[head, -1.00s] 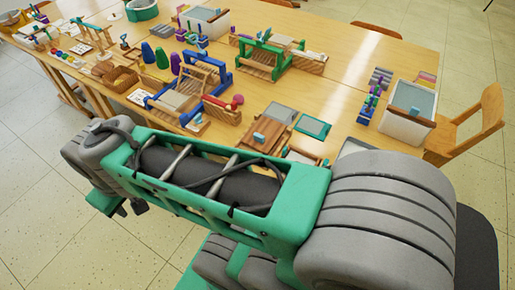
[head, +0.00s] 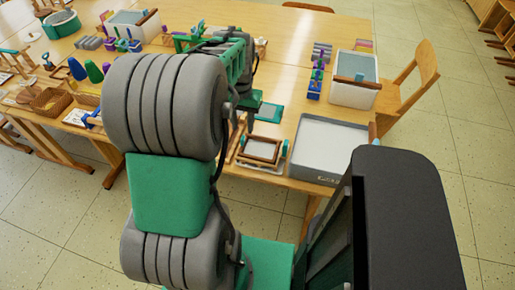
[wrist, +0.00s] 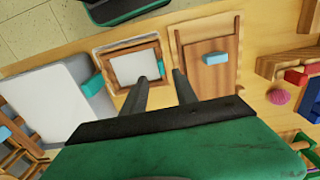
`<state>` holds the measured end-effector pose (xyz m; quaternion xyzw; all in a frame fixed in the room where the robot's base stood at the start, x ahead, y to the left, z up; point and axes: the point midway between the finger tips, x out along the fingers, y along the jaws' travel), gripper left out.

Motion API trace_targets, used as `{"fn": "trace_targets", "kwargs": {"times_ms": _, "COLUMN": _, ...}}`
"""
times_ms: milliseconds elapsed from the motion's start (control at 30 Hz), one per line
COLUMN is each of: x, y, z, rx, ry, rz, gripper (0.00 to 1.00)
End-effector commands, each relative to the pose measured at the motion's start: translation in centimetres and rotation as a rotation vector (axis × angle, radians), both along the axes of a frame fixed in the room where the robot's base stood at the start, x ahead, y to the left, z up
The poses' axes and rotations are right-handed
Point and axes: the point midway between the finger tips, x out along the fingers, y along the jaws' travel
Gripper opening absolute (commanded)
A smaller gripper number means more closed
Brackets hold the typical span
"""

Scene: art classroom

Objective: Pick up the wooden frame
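A small brown wooden frame (head: 258,161) lies near the table's front edge in the head view, with a pale sheet inside and teal pieces at its sides. In the wrist view the wooden frame (wrist: 128,47) is at upper centre-left. My gripper (wrist: 160,76) is open and empty, with a clear gap between its two dark fingers. In the head view my arm hides most of the gripper.
A grey tray (head: 330,135) stands close beside the frame, on its right in the head view. A wooden board (wrist: 197,80) with a light blue block (wrist: 215,58) lies on its other side. A white bin (head: 352,95) and a chair (head: 408,80) are farther right.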

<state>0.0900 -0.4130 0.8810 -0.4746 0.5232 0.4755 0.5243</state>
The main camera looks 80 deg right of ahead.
Motion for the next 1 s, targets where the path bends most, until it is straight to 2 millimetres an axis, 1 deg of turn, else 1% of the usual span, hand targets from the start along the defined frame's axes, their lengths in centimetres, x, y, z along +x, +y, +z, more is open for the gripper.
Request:
{"fn": "trace_targets", "kwargs": {"times_ms": 33, "x": 0.0, "y": 0.1, "z": -0.8, "rx": 0.002, "ry": 0.0, "rz": 0.001, "gripper": 0.35}}
{"fn": "trace_targets", "kwargs": {"times_ms": 167, "x": 0.1, "y": 0.2, "z": -2.6, "rx": 0.003, "ry": 0.001, "rz": 0.002, "gripper": 0.35}}
{"fn": "trace_targets", "kwargs": {"times_ms": 333, "x": 0.2, "y": 0.2, "z": -5.7, "rx": 0.002, "ry": 0.001, "rz": 0.003, "gripper": 0.35}}
{"fn": "trace_targets", "kwargs": {"times_ms": 433, "x": 0.2, "y": 0.2, "z": -6.6, "rx": -0.001, "ry": 0.0, "rz": 0.003, "gripper": 0.35}}
{"fn": "trace_targets", "kwargs": {"times_ms": 633, "x": 0.2, "y": 0.1, "z": -6.7, "rx": -0.002, "ry": 0.0, "rz": 0.004, "gripper": 0.35}}
{"fn": "trace_targets", "kwargs": {"times_ms": 1000, "x": 0.2, "y": 0.2, "z": -6.6, "rx": -0.002, "ry": 0.0, "rz": 0.004, "gripper": 0.04}}
